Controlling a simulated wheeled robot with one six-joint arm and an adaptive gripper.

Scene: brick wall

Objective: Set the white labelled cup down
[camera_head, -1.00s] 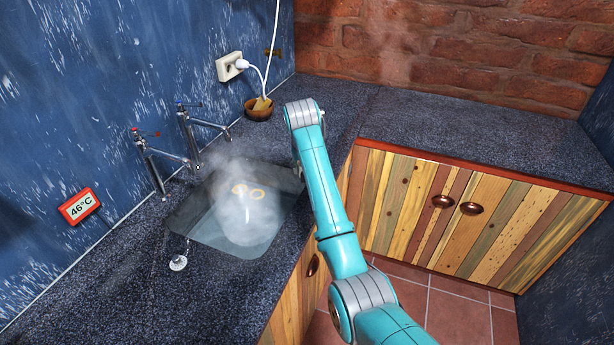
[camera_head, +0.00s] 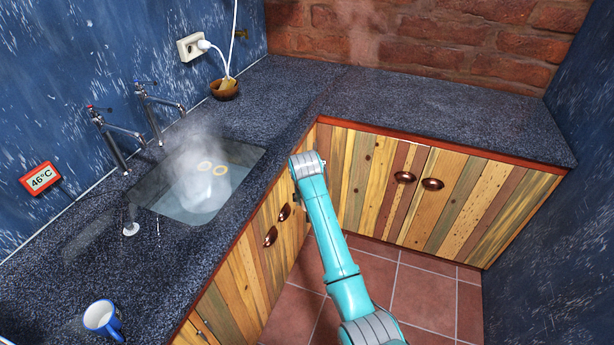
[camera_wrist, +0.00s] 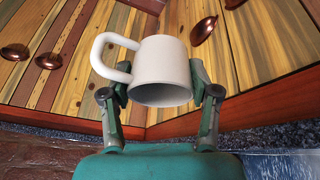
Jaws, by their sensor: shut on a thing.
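A plain white cup (camera_wrist: 163,62) with a loop handle on its left side is in the wrist view. My gripper (camera_wrist: 162,90) is shut on it, with one finger on each side of its body. No label shows on the side facing the wrist camera. The cup is held in the air, with wooden cabinet fronts behind it. In the head view my arm reaches over the floor beside the counter; the gripper and the white cup do not show there.
The dark speckled counter (camera_head: 430,110) is clear along the back. A steaming sink (camera_head: 245,155) holds water and two yellowish rings. A wooden bowl (camera_head: 224,92) sits near the socket. Cabinets (camera_head: 400,190) line the counter's front.

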